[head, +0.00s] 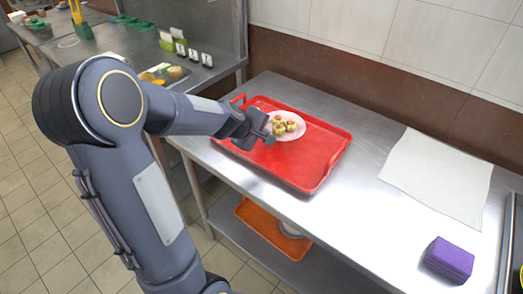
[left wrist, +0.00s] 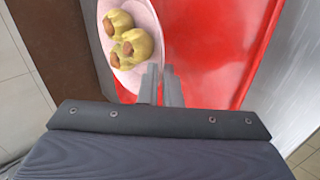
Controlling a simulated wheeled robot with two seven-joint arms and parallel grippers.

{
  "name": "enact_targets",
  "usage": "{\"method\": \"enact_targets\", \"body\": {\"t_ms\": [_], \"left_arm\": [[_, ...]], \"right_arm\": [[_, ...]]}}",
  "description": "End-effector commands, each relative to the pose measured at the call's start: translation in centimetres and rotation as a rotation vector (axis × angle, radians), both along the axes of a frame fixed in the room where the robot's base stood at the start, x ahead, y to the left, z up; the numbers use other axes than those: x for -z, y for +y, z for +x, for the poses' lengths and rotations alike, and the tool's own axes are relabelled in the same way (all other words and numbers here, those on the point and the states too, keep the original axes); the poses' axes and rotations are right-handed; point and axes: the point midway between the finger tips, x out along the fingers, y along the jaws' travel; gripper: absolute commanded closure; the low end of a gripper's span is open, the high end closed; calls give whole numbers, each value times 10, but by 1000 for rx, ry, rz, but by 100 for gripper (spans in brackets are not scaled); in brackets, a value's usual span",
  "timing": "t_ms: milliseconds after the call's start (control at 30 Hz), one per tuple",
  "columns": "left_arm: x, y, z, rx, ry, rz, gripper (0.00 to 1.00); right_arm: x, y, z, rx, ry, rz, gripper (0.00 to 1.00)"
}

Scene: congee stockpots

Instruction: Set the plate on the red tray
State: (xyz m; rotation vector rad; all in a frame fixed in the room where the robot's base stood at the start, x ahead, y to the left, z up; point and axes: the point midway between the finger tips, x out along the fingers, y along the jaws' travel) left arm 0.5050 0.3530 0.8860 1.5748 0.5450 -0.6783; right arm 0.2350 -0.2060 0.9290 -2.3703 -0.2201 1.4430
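The round pale pink plate (head: 297,131) carries several small yellow buns with brown tops. In the head view it is over the far left part of the red tray (head: 308,165), by the tray's back rim. My left gripper (head: 268,136) is at the plate's near left edge. In the left wrist view its two fingers (left wrist: 162,85) are close together with the plate's rim (left wrist: 153,40) at their tips, and they look shut on it. I cannot tell whether the plate touches the tray floor. My right gripper is in neither view.
The tray lies on a steel table (head: 375,215) against a tiled wall. A white cloth (head: 438,177) and a purple block (head: 449,260) are to the right. An orange tray (head: 272,232) sits on the shelf below. Another steel counter with food containers stands at the left.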

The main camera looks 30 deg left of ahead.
Motion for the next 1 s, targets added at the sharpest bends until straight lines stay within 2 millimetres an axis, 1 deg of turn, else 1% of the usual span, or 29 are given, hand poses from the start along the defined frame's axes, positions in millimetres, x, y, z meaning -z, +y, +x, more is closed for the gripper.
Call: {"method": "enact_targets", "body": {"t_ms": [167, 200, 300, 367, 600, 733, 767, 800, 1000], "left_arm": [[13, 8, 4, -2, 0, -1, 100], [18, 11, 6, -3, 0, 0, 100], [37, 9, 5, -1, 0, -1, 100], [43, 9, 5, -2, 0, -1, 100], [40, 8, 5, 1, -1, 0, 100], [44, 8, 5, 0, -1, 0, 100], [43, 8, 5, 1, 0, -1, 92], [43, 8, 5, 1, 0, -1, 86], [43, 8, 5, 1, 0, -1, 86]], "right_arm": [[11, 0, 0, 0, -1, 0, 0], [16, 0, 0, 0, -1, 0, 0], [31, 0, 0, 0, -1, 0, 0], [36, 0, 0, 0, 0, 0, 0], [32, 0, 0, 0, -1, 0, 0], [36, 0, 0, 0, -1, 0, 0], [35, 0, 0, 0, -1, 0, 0], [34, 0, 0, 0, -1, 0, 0], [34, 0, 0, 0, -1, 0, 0]]}}
